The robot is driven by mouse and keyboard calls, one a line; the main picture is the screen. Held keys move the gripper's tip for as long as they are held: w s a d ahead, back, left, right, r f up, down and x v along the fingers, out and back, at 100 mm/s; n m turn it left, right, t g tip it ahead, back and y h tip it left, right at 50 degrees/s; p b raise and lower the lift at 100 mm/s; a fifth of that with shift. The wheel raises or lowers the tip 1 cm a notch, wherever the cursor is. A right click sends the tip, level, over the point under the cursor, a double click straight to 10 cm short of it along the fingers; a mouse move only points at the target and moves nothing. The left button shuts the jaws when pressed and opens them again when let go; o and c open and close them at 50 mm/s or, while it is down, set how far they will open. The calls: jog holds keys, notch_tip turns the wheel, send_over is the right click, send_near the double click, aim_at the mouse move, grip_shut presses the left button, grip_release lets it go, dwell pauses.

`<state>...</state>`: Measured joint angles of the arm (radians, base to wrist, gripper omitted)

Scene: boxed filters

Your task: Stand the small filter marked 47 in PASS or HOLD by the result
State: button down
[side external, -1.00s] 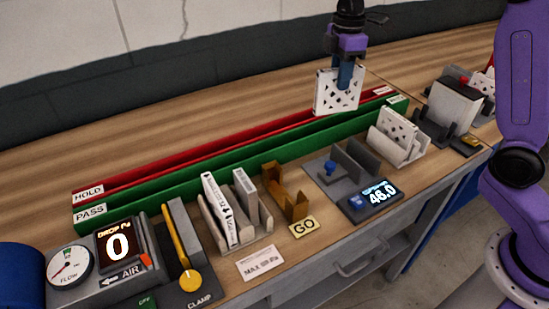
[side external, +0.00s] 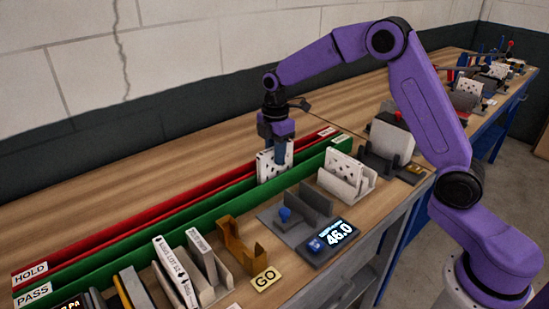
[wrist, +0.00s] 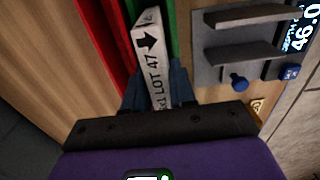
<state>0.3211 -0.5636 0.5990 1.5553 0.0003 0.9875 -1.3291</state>
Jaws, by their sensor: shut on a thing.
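A white filter (side external: 268,163) with dark triangular marks on its face is gripped from above by my gripper (side external: 281,150). In the wrist view the filter's edge (wrist: 152,62) reads LOT 47 with an arrow, between my blue fingers (wrist: 155,92). The filter is upright over the green PASS rail (side external: 215,212); its lower edge meets the green wall, and I cannot tell whether it touches the bottom. The red HOLD rail (side external: 170,204) runs alongside, behind it. The drop readout (side external: 72,304) is mostly cut off.
A depth gauge (side external: 337,232) reads 46.0 beside a grey fixture (side external: 297,232). An orange-brown GO gauge (side external: 238,246), a rack with white boxes (side external: 205,262) and another rack with a filter (side external: 345,172) stand in front. Wood behind the rails is clear.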

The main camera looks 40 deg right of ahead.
jog(key=shift+f, duration=0.75)
jog(key=shift+f, duration=0.15)
jog(key=c, duration=0.9)
grip_release()
